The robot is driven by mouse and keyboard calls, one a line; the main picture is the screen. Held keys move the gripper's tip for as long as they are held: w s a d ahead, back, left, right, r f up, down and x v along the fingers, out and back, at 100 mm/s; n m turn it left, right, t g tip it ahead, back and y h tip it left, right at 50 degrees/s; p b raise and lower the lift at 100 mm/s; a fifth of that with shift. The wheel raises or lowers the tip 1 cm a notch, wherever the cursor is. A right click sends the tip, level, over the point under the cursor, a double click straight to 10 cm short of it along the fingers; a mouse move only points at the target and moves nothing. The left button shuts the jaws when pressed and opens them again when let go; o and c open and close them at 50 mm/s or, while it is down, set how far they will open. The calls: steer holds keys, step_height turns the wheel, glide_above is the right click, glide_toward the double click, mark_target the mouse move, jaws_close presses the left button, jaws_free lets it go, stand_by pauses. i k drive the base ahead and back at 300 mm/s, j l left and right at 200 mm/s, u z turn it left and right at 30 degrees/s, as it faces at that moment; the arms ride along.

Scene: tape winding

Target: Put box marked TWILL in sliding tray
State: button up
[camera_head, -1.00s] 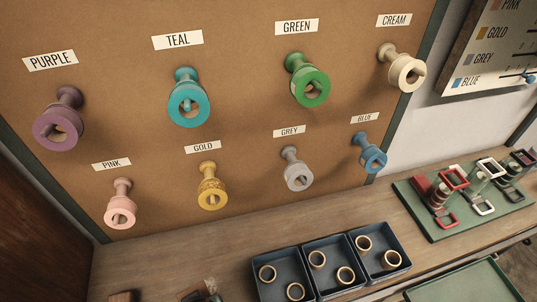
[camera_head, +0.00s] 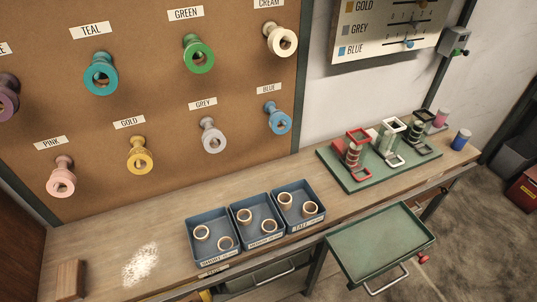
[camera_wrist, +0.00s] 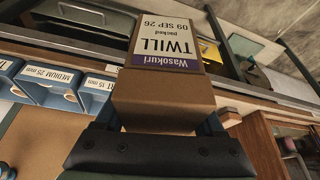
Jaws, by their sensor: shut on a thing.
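In the wrist view my gripper (camera_wrist: 163,122) is shut on the brown box marked TWILL (camera_wrist: 164,102). The box has a white and purple label, upside down in this view, reading Wasokuri, TWILL, packed, 09 SEP 26. The head view shows neither my gripper nor this box. The sliding tray (camera_head: 378,240) is a shallow green tray, pulled out at the bench front in the head view, with a handle at its near edge. It looks empty. A greenish tray-like surface with a handle shows at the wrist view's top left; I cannot tell if it is the same tray.
Three blue bins (camera_head: 213,237) with wooden rings stand on the bench (camera_head: 110,235). A green board (camera_head: 350,180) with coloured frames and spools stands right of them. A wooden block (camera_head: 70,280) and a white patch (camera_head: 140,263) are at the left.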

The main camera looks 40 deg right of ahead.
mark_target(379, 241)
steer(key=z, duration=1.35)
steer(key=i+j+z, duration=0.15)
steer(key=i+z, duration=0.15)
steer(key=i, duration=0.5)
